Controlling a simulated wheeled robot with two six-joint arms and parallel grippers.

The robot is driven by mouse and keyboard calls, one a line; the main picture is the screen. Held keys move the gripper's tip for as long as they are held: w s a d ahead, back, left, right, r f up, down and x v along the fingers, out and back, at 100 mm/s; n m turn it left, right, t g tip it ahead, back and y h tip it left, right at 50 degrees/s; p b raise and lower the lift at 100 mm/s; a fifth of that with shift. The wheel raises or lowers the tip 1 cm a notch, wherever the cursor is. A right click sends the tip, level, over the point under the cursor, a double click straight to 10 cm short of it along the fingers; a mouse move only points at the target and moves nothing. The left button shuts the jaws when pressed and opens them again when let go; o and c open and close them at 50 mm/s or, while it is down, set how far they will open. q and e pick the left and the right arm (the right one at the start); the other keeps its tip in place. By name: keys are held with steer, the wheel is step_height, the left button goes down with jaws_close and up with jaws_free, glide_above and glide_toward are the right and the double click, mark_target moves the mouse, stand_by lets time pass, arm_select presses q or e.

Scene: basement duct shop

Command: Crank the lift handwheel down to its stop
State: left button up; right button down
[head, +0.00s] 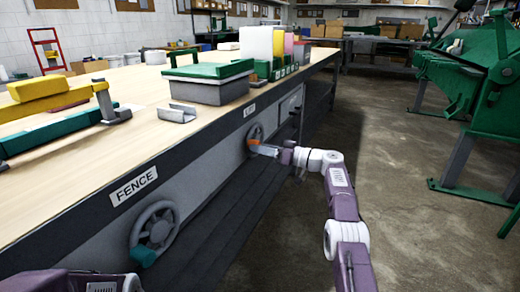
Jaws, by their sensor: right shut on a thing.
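The far handwheel (256,131) is grey and sits on the bench's front apron, under a small label (250,109) that is too small to read surely. It has an orange crank knob (253,143) at its lower side. My right gripper (267,150) reaches in from the right and is shut on this knob; its fingers are small and partly hide the knob. A nearer grey handwheel (157,222) with a teal knob (144,257) sits under a label reading FENCE (134,185). Part of my left arm shows at the bottom left; its gripper is out of view.
The wooden benchtop (150,140) carries a grey box with a green lid (209,82), a metal channel piece (177,113) and a yellow block (37,88). A green machine (480,75) stands at the right. The concrete floor (420,230) between is clear.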

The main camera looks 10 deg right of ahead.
steer(key=shift+f+n, duration=0.35)
steer(key=shift+n, duration=0.05)
steer(key=shift+f+n+b, duration=0.25)
steer(key=shift+n+b, duration=0.05)
steer(key=shift+n, duration=0.3)
stand_by(0.5)
stand_by(0.4)
steer(key=c, duration=1.1)
jaws_free()
steer(key=shift+o, duration=0.2)
steer(key=b+v, duration=0.8)
steer(key=v, duration=0.1)
